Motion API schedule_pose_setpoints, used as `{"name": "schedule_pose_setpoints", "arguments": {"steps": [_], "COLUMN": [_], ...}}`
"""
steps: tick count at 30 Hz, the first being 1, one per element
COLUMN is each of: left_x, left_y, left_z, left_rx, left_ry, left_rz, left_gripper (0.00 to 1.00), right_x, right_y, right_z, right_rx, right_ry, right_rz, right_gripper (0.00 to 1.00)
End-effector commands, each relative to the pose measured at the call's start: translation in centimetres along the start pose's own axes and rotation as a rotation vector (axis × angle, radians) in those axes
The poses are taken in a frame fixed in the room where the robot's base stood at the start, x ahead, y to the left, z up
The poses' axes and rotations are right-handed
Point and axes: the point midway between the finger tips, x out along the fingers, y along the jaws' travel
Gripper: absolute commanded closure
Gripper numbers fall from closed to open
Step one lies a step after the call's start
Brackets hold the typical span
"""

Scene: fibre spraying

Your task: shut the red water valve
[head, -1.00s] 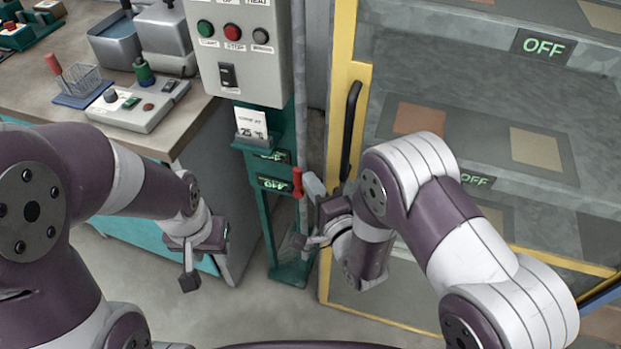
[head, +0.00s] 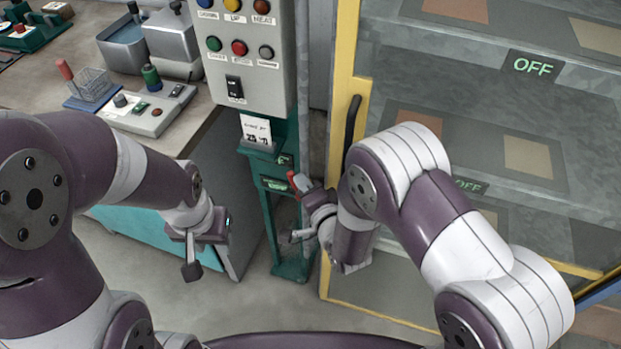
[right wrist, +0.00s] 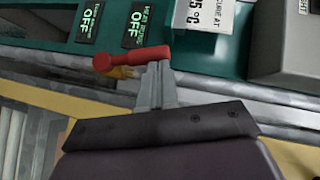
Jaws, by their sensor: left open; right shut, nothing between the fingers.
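The red water valve handle (head: 291,181) is on the green post, partly hidden by my right gripper in the head view. In the right wrist view the red handle (right wrist: 132,58) lies roughly across the picture, just beyond my fingertips. My right gripper (head: 303,183) is shut with nothing between its fingers. Its fingertips (right wrist: 158,68) are against or very close to the handle; I cannot tell if they touch. My left gripper (head: 215,226) is open and empty, in front of the bench, away from the valve.
The green post (head: 290,262) carries a grey control box (head: 245,60) and OFF displays (right wrist: 90,22). The yellow-framed cabinet (head: 345,90) with a black handle (head: 352,122) stands close on the right. A bench (head: 190,125) with devices is on the left. Floor is free below.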

Motion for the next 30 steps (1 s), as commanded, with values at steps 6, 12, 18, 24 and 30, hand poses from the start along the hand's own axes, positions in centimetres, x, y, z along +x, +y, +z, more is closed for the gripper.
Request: {"name": "schedule_pose_setpoints", "arguments": {"steps": [6,12,18,24,30], "left_x": [-3.0,-4.9,-7.2,-9.3,-10.1], "left_y": [0.0,0.0,0.0,0.0,0.0], "left_z": [-0.4,-0.6,-0.8,-1.1,-1.2], "left_rx": [0.000,0.000,0.000,0.000,0.000], "left_ry": [0.000,0.000,0.000,0.000,0.000], "left_rz": [0.000,0.000,0.000,0.000,0.000], "left_gripper": [0.57,0.57,0.57,0.57,0.57], "right_x": [1.0,2.1,3.2,4.1,5.0], "right_y": [-1.4,-1.7,-1.8,-1.4,-0.3], "right_z": [1.1,2.1,3.2,4.2,5.0], "right_rx": [-0.143,-0.278,-0.410,-0.544,-0.630], "right_ry": [-0.002,-0.002,-0.002,-0.003,-0.002], "right_rz": [0.143,0.278,0.412,0.546,0.632], "right_gripper": [1.00,1.00,1.00,1.00,1.00]}}
